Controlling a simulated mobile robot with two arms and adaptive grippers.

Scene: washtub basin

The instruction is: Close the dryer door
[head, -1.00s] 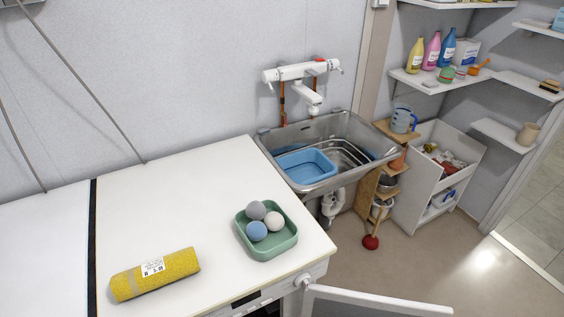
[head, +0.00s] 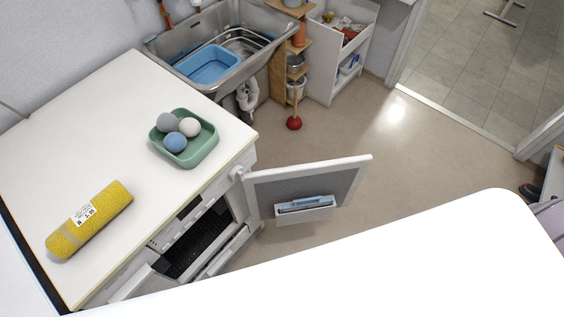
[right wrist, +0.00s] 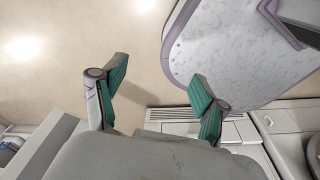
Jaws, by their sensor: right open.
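The dryer door (head: 348,170) stands open in the head view, swung out to the right of the dryer's dark opening (head: 203,243). It has a white frame, a grey inner panel and a small holder with a blue item on its inner side. The dryer front sits under the white worktop (head: 110,140). My right gripper (right wrist: 158,78) shows in the right wrist view, its two green-padded fingers wide apart with nothing between them. No gripper shows in the head view, and the dryer door cannot be made out clearly in the right wrist view.
On the worktop are a yellow roll (head: 110,207) and a green tray (head: 209,147) with three balls. A large white surface fills the head view's bottom right. A marbled board with a purple-grey edge (right wrist: 225,45) lies near my right gripper.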

